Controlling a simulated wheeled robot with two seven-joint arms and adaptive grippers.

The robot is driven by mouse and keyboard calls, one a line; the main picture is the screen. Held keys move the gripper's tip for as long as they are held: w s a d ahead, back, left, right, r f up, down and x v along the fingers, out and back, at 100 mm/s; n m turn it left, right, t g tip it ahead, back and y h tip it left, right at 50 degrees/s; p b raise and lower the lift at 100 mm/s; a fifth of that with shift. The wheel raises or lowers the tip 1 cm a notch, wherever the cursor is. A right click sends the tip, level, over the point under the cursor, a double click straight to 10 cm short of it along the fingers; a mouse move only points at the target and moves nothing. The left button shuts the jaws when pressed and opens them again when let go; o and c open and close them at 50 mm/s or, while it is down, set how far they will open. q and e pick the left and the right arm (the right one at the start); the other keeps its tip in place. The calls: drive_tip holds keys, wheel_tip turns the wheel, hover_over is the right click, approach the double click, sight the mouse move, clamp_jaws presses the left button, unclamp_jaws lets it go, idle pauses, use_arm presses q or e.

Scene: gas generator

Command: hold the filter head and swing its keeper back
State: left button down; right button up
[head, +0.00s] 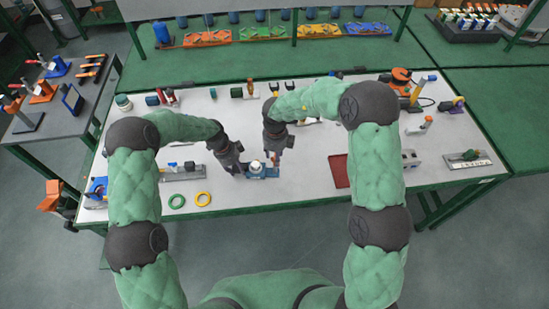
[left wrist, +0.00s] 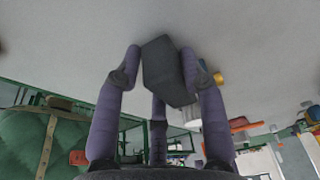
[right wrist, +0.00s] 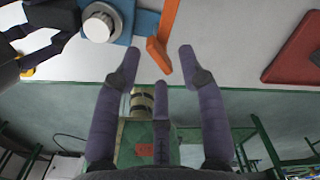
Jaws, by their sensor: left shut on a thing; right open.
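The filter unit (head: 257,171) is a small blue body with a white top at the table's front middle. In the right wrist view its white round cap (right wrist: 98,22) sits on the blue body (right wrist: 122,28). An orange keeper lever (right wrist: 160,52) extends beside it. My right gripper (head: 277,158) is open; the lever's bent end lies between its spread fingertips (right wrist: 156,62), with no clear contact. My left gripper (head: 240,172) stands left of the unit, shut on a dark grey block (left wrist: 168,70). I cannot tell how this block joins the filter unit.
A red tray (head: 339,171) lies to the right. A green ring (head: 176,201) and a yellow ring (head: 203,198) lie front left. A grey plate fixture (head: 184,173) is left of my left gripper. Several small tools stand along the back.

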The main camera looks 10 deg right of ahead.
drive_tip(key=shift+f, duration=1.3)
clamp_jaws()
drive_tip(key=shift+w, duration=0.1)
use_arm(q)
drive_tip(key=shift+s, duration=0.1)
